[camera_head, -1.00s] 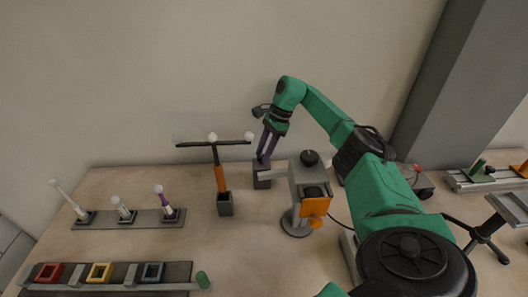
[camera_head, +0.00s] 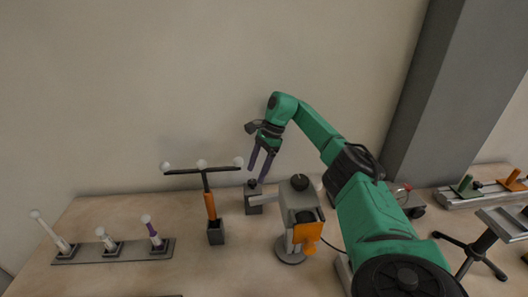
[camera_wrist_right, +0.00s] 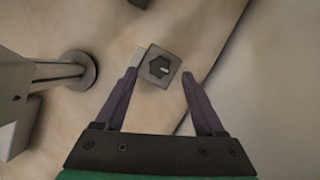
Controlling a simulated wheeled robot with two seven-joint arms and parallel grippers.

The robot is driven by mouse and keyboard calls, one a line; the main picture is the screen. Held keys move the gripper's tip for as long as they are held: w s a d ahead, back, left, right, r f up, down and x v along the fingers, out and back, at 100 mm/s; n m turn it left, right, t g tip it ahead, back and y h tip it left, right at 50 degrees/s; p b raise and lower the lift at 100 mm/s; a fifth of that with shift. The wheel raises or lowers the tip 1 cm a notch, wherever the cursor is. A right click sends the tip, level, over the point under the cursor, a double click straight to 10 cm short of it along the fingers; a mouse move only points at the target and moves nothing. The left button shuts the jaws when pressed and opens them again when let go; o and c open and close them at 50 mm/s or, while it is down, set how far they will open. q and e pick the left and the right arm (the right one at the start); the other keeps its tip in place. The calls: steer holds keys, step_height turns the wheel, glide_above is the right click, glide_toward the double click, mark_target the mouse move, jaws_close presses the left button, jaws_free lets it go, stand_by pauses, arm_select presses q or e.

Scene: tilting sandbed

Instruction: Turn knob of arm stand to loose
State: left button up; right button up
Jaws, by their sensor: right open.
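A small dark grey block (camera_head: 254,208) with a black knob (camera_head: 252,184) on top stands at the end of a pale grey bar from a grey stand (camera_head: 298,208). In the right wrist view the knob (camera_wrist_right: 158,66) has a pale pointer mark and sits on a square block top. My right gripper (camera_head: 257,176) points down above this knob, its purple fingers open and apart. In the wrist view the open fingertips (camera_wrist_right: 160,75) lie on either side of the block, with nothing held. I cannot tell their exact height. My left gripper is not in view.
An orange post (camera_head: 210,206) with a black crossbar and white balls stands close left. A grey strip (camera_head: 112,250) with white-tipped pegs lies farther left. The grey stand has its own black knob (camera_head: 299,182) and an orange block (camera_head: 308,233). The wall rises behind.

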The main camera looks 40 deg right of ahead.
steer(key=p+v, duration=0.2)
steer(key=v, duration=0.9)
steer(key=shift+r, duration=0.4)
steer(key=shift+d, duration=0.15)
steer(key=shift+p, duration=0.35)
